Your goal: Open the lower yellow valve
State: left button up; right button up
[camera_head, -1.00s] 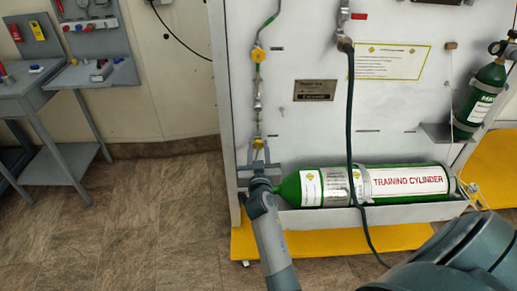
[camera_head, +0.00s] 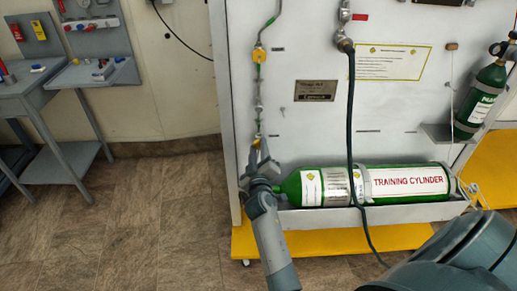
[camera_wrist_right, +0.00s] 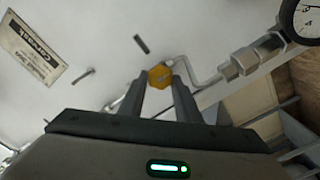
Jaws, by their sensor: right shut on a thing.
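The lower yellow valve (camera_head: 256,143) sits low on the thin pipe at the left of the white panel, partly hidden by my right gripper (camera_head: 259,156). In the right wrist view the yellow valve knob (camera_wrist_right: 160,76) shows between the tips of my right gripper (camera_wrist_right: 159,87), one finger on each side. The right gripper is shut on this knob. The upper yellow valve (camera_head: 259,56) is higher on the same pipe, apart from the gripper. My left gripper is not in view.
A green training cylinder (camera_head: 405,183) lies in a tray just right of my right gripper. A black hose (camera_head: 350,120) hangs down the panel. A round gauge (camera_wrist_right: 308,20) is at the upper right in the wrist view. Grey workbenches (camera_head: 55,90) stand at left.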

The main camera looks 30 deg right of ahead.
dwell(0.4)
jog(key=o, duration=1.1)
jog(key=shift+c, duration=0.2)
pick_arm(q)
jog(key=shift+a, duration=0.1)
